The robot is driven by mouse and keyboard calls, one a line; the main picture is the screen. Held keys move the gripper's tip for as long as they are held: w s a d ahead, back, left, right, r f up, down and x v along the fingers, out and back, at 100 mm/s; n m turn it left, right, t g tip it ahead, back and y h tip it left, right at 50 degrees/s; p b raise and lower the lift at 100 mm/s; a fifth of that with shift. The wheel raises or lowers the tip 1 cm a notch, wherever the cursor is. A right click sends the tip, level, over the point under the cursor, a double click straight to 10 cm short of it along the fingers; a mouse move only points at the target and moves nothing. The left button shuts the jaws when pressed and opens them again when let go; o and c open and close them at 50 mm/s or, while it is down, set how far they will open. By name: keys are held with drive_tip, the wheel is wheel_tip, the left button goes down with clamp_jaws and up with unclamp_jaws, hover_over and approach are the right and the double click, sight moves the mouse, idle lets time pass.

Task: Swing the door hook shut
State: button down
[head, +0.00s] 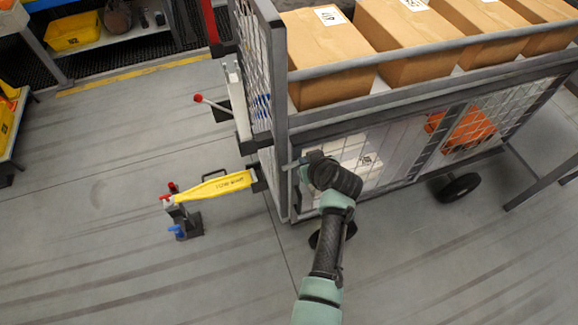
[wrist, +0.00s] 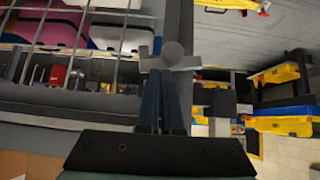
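The door hook (wrist: 180,63), a light grey metal piece with a round knob, shows in the wrist view right at my fingertips, in front of a dark upright post. In the head view a small grey bar (head: 291,165), probably the same hook, sits at the corner post of the mesh cart. My gripper (wrist: 161,78) has its two dark fingers close together, with only a narrow gap between them. The tips reach the hook or nearly so; whether they touch it is hidden. In the head view my gripper (head: 305,161) is at the cart's corner, partly hidden by my wrist.
The mesh cart (head: 365,128) carries several cardboard boxes (head: 325,55) on top and white and orange items inside. A yellow arm (head: 222,188) on a small stand juts out left of the cart. A red-knobbed lever (head: 199,98) sticks out above it. The floor at left is clear.

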drive_tip(key=shift+w+f+m+y+b, duration=0.2)
drive_tip(key=shift+m+y+b, duration=0.3)
drive_tip(key=shift+y, duration=0.4)
drive_tip(key=shift+d, duration=0.1)
drive_tip(key=r+p, duration=0.1)
drive_tip(key=r, duration=0.1)
drive_tip(key=r+p, duration=0.2)
drive_tip(key=r, duration=0.1)
drive_tip(key=shift+a, duration=0.2)
drive_tip(key=a+v, duration=0.1)
drive_tip(key=v, duration=0.8)
drive_tip(key=shift+s, duration=0.45)
drive_tip(key=shift+d, duration=0.1)
